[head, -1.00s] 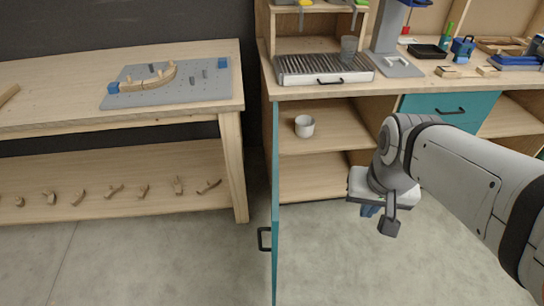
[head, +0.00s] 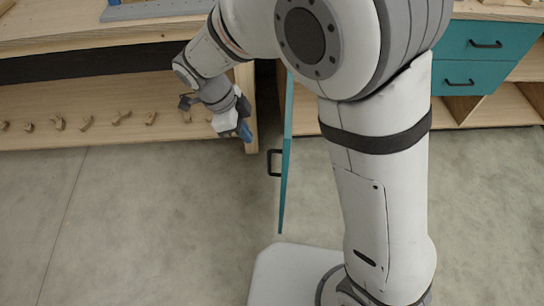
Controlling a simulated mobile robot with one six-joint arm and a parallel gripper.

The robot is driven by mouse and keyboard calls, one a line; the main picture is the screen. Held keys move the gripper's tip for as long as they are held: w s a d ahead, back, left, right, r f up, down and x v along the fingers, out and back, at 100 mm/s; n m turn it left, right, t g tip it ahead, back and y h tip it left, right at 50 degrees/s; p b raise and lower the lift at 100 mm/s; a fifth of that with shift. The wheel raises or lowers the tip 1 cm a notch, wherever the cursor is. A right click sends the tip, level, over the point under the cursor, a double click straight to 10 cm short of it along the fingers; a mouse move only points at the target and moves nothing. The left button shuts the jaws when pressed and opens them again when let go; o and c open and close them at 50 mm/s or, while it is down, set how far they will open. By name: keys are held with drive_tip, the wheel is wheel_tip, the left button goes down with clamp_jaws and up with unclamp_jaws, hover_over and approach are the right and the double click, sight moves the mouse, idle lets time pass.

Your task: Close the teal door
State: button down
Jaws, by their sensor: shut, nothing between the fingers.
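The teal door (head: 286,165) stands wide open in the head view, seen nearly edge-on and sticking out from the cabinet toward me. Its black handle (head: 273,163) is on the left face, near the free edge. My gripper (head: 248,136) is to the left of the door, a little left of and above the handle in the picture. It is apart from the door, with its blue fingertips pointing down and to the right. The fingers look shut and empty.
A wooden workbench (head: 60,45) with a lower shelf (head: 45,103) of several small wooden pieces stands at the left, close behind my gripper. Teal drawers (head: 485,42) are at the right. The concrete floor (head: 150,230) left of the door is clear.

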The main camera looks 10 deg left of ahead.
drive_tip(key=d+r+x, duration=0.1)
drive_tip(key=d+x, duration=0.1)
drive_tip(key=x, duration=0.9)
drive_tip(key=shift+d+f+m, duration=0.3)
drive_tip(key=shift+d, duration=0.2)
drive_tip(key=shift+a, duration=0.1)
